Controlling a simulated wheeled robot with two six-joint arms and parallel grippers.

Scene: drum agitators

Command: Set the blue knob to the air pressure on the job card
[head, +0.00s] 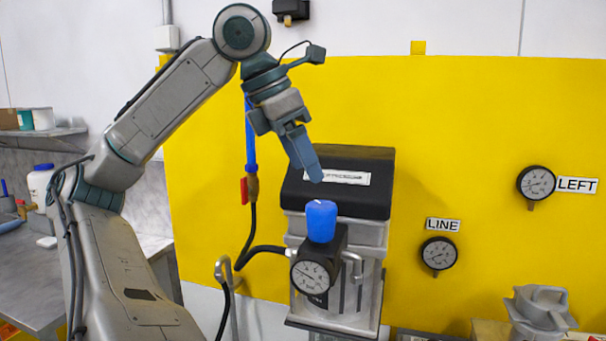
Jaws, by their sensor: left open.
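The blue knob (321,221) stands upright on top of a black regulator body in the middle of the head view. A round gauge (310,276) with a white face is on the regulator's front; its reading is too small to make out. My left gripper (318,178) comes down from the upper left, its fingers pointing down just above the knob. It is open and empty, and appears apart from the knob. My right gripper is out of view. No job card can be made out for certain.
Behind the knob is a black-topped unit (345,188) with a white label. A blue pipe with a red valve handle (244,191) and black hose stand left. Gauges labelled LINE (438,254) and LEFT (537,183) hang on the yellow panel (470,110). A grey metal part (540,311) sits lower right.

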